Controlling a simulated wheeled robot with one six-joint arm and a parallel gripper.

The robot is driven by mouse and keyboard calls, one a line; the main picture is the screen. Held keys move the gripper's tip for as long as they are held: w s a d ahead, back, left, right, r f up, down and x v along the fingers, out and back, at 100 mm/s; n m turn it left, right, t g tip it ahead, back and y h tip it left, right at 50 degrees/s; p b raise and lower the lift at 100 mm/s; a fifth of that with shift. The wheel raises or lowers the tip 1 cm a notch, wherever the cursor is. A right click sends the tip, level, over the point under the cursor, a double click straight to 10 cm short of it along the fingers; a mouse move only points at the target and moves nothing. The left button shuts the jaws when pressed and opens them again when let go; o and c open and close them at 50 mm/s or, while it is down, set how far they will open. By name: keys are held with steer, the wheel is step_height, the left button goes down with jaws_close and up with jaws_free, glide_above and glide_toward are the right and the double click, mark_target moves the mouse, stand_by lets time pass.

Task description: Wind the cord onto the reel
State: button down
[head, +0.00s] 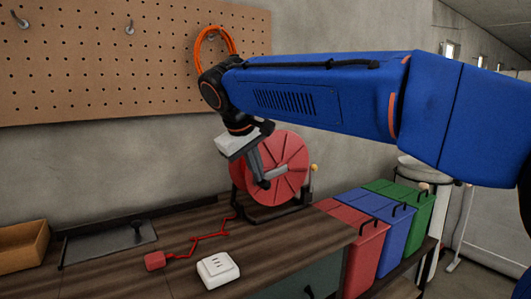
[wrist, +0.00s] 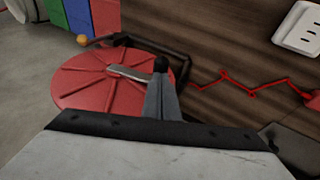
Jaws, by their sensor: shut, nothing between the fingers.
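The red reel (head: 287,160) stands upright in a dark frame on the wooden bench. It also shows in the wrist view (wrist: 85,88), with an orange knob (wrist: 82,40) at its side. The red cord (head: 208,238) lies in a zigzag on the bench, from a red block (head: 154,261) to the foot of the reel. Part of it shows in the wrist view (wrist: 240,88). My gripper (head: 263,184) is shut and empty, pointing down in front of the reel's face. Its fingertips (wrist: 161,66) overlap the reel in the picture; I cannot tell whether they touch.
A white socket block (head: 217,269) sits near the bench's front. A dark tray (head: 110,243) and a wooden box (head: 22,247) are at the left. Red, blue and green bins (head: 378,218) stand at the right. A pegboard (head: 100,60) with an orange loop is behind.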

steer(key=shift+f+t+h, duration=0.55)
steer(key=shift+f+h, duration=0.2)
steer(key=shift+f, duration=0.55)
steer(key=shift+f+t+h, duration=0.55)
steer(key=shift+f+h, duration=0.2)
steer(key=shift+f, duration=0.55)
